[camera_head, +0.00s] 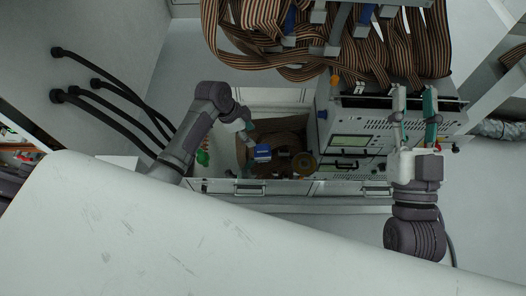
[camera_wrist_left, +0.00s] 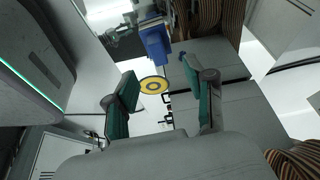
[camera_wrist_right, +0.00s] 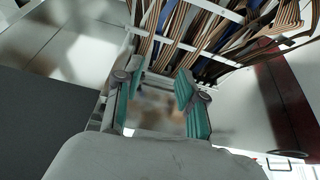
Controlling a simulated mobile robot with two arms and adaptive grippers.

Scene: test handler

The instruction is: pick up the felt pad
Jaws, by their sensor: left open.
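I cannot single out a felt pad with certainty. A round yellow disc with a dark ring (camera_wrist_left: 153,86) shows between the fingers in the left wrist view, apart from them. In the head view a yellow-brown ring (camera_head: 303,162) lies in the open drawer, right of a blue block (camera_head: 262,153). A blue thing also shows in the left wrist view (camera_wrist_left: 155,46). My left gripper (camera_head: 248,136) is open and empty above the drawer's left part, close to the blue block. My right gripper (camera_head: 415,94) is open and empty in front of the instrument rack.
The drawer's front wall (camera_head: 250,188) runs below the left gripper. The rack of instruments (camera_head: 355,125) stands right of the drawer. Striped ribbon cables (camera_head: 400,50) hang above it. Black hoses (camera_head: 110,120) stick out on the left. A green item (camera_head: 203,158) lies beside my left arm.

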